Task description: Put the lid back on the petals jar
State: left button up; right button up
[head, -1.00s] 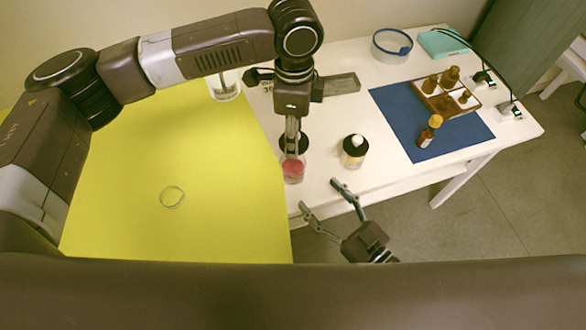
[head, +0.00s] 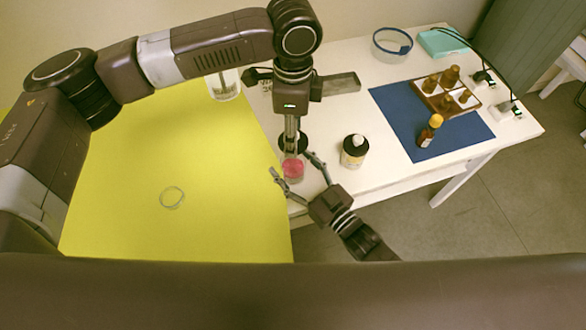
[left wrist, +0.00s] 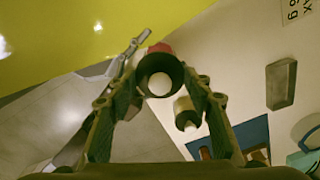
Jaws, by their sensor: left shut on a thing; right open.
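The petals jar (head: 292,169) is a small clear jar with pink-red petals, standing on the white table beside the yellow mat's right edge. My left gripper (head: 291,135) points down over it, shut on the black lid (head: 300,144). In the left wrist view the round black lid (left wrist: 158,73) with a pale centre sits between the fingers (left wrist: 160,95), and a bit of red shows past it. The lid is at or just above the jar's mouth; I cannot tell if they touch. My right gripper (head: 293,167) is open, its fingers on either side of the jar.
A dark-collared bottle (head: 354,152) stands right of the jar. A blue mat (head: 408,135) carries a bottle rack (head: 452,106) and an amber bottle (head: 427,135). A grey tray (head: 342,84) and a glass container (head: 224,90) lie behind.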

grip_shut()
pick_arm(q)
send_over(293, 166)
jog(key=shift+f, duration=2.5)
jog(key=shift+f, duration=0.1)
jog(key=shift+f, duration=0.8)
jog(key=shift+f, duration=0.65)
jog(key=o, duration=1.1)
jog(key=shift+r, duration=0.15)
